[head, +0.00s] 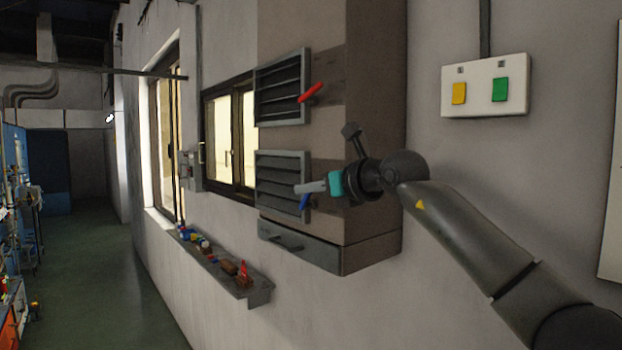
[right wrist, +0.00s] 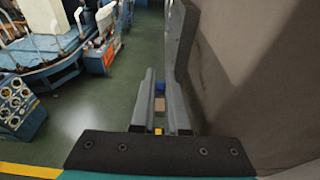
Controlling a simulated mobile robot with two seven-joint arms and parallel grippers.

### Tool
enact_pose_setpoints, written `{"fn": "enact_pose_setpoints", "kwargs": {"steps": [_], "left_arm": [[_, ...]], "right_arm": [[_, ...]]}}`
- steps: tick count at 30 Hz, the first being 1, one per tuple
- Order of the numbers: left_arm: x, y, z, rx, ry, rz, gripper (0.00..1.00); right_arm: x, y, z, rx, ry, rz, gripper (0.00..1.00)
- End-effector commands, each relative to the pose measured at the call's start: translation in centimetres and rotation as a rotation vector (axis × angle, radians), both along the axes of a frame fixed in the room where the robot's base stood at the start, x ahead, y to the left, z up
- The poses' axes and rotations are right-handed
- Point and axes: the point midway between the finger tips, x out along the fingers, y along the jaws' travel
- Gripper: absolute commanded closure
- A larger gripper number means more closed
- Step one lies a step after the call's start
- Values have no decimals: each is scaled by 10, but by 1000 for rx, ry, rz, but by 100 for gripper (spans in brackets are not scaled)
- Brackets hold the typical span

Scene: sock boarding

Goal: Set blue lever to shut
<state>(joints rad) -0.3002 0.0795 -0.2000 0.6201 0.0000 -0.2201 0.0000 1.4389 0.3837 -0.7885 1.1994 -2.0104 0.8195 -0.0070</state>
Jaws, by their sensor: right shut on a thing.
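The blue lever (head: 305,202) is at the lower louvred vent (head: 283,172) on the side of the wall-mounted cabinet. In the head view its visible part points down and slightly left, and its upper part is hidden by my fingers. My right gripper (head: 302,188) reaches in from the right and is shut on the blue lever. In the right wrist view a small blue patch (right wrist: 160,87) shows between the fingers (right wrist: 160,80). My left gripper is in neither view.
A red lever (head: 311,92) sits at the upper louvred vent (head: 282,88). A ledge (head: 259,292) with several small objects runs along the wall below. A switch panel (head: 485,85) with yellow and green buttons hangs at the right. The floor (head: 95,270) at the left is open.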

Motion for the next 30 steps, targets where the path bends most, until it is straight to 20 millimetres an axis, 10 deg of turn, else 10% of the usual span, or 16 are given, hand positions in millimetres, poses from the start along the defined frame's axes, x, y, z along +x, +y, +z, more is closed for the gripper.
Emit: {"fn": "enact_pose_setpoints", "kwargs": {"steps": [15,24,30], "left_arm": [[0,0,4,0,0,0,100],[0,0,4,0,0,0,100],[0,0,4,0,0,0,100]], "right_arm": [[1,1,0,-13,16,0,100],[1,1,0,-12,16,0,57],[1,1,0,-12,16,0,57]]}}
